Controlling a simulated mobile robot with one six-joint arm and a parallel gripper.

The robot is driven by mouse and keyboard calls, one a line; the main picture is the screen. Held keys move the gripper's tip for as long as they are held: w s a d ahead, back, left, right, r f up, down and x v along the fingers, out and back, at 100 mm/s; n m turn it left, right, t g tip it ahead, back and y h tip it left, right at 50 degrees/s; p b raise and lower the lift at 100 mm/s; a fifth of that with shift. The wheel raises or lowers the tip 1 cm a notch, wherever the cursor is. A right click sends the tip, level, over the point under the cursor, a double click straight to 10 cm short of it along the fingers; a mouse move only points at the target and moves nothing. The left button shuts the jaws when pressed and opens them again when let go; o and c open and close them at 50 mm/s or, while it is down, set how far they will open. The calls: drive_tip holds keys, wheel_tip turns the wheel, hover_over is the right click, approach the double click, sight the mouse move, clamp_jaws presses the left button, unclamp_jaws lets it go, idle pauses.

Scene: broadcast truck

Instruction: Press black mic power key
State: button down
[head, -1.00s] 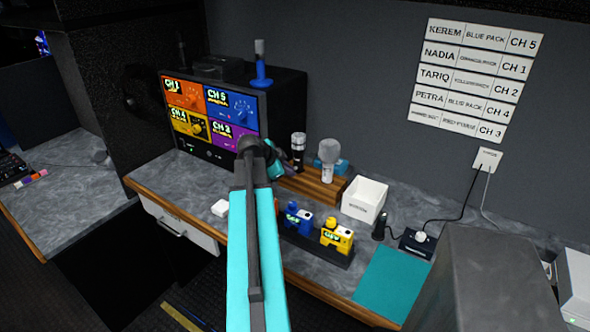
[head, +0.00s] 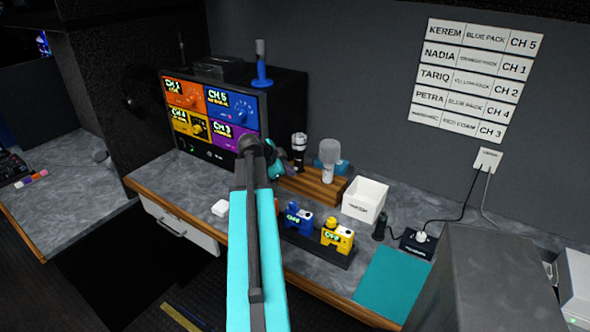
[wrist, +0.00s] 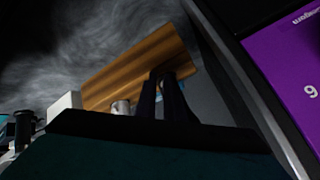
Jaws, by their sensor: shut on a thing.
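The black mic (head: 299,141), dark with a pale band, stands upright at the left end of the wooden stand (head: 310,186). I cannot make out its power key. My gripper (head: 287,164) is just left of the mic, in front of the monitor's lower right corner. In the wrist view two dark fingers (wrist: 163,76) lie close together, pointing toward the wooden stand (wrist: 140,65). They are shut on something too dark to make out. A grey-headed mic (head: 328,160) stands to the right on the same stand.
The monitor (head: 213,112) with coloured channel tiles stands close behind my gripper; its purple tile (wrist: 295,75) fills the wrist view's right. A white box (head: 364,199), blue pack (head: 298,217) and yellow pack (head: 338,236) are to the right. A teal mat (head: 393,283) lies clear.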

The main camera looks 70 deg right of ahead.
drive_tip(key=shift+s+f+b, duration=0.35)
drive_tip(key=shift+s+b, duration=0.05)
drive_tip(key=shift+s, duration=0.05)
drive_tip(key=shift+w+a+f, duration=0.1)
drive_tip(key=shift+a+f, duration=0.05)
drive_tip(key=shift+a, duration=0.3)
drive_tip(key=shift+w+a+f, duration=0.1)
drive_tip(key=shift+a+f, duration=0.05)
drive_tip(key=shift+a, duration=0.25)
drive_tip(key=shift+w+a+r+b, duration=0.1)
drive_tip(key=shift+w+a+b, duration=0.15)
drive_tip(key=shift+a, duration=0.4)
drive_tip(key=shift+w+a+r+b, duration=0.1)
drive_tip(key=shift+w+a, duration=0.1)
drive_tip(key=shift+a, duration=0.5)
drive_tip(key=shift+w+a+r+b, duration=0.1)
drive_tip(key=shift+w+a+b, duration=0.15)
drive_tip(key=shift+a, duration=0.4)
idle(0.6)
